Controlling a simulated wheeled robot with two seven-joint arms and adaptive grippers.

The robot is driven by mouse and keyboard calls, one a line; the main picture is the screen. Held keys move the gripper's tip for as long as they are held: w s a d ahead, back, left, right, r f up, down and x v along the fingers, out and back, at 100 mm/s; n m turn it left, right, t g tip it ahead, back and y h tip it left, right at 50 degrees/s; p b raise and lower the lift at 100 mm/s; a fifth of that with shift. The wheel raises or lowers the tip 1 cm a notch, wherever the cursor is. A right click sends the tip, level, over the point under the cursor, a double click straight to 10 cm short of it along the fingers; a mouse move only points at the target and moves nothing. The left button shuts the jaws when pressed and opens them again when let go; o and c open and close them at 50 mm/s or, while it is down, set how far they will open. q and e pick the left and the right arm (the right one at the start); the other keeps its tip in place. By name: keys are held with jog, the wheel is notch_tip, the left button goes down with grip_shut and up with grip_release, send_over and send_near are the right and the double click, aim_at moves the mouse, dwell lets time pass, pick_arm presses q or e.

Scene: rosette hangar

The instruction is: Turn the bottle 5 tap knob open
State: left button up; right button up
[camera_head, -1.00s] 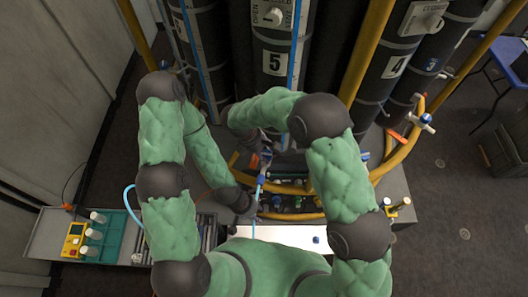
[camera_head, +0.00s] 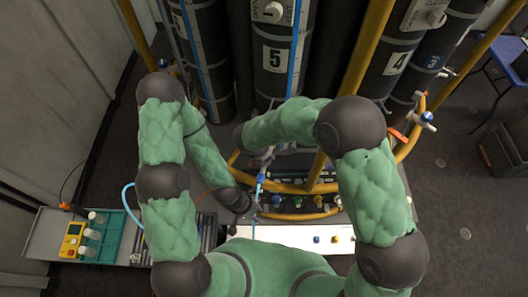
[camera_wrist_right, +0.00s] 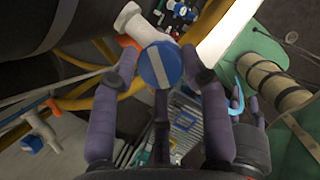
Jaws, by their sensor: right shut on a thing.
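The tap knob (camera_wrist_right: 160,67) is a round blue disc with a pale stripe, in the middle of the right wrist view. It sits on a white valve body (camera_wrist_right: 133,22). My right gripper (camera_wrist_right: 160,55) is shut on the knob, with fingers on both sides of it. In the head view my right gripper (camera_head: 260,156) is partly hidden by its own arm, below bottle 5 (camera_head: 276,85), a dark cylinder with a white number label. My left gripper (camera_head: 243,203) is lower left of it, beside a blue-and-white fitting (camera_head: 261,178). Its fingers are too small to read.
Yellow pipes (camera_head: 352,85) stand in front of the cylinders. Bottle 4 (camera_head: 400,58) is to the right, with another blue-handled tap (camera_head: 427,117). A teal tray (camera_head: 98,236) and yellow meter (camera_head: 73,238) are at lower left. The floor at right is mostly open.

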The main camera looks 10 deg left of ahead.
jog(key=shift+s+d+f+n+y, duration=0.1)
jog(key=shift+d+n+y, duration=0.15)
jog(key=shift+n, duration=0.55)
jog(key=shift+s+d+f+n+y, duration=0.1)
jog(key=shift+n+y, duration=0.25)
jog(key=shift+n, duration=0.45)
jog(key=o, duration=1.1)
jog(key=shift+c, duration=0.2)
jog(key=shift+w, duration=0.2)
jog(key=shift+r, duration=0.15)
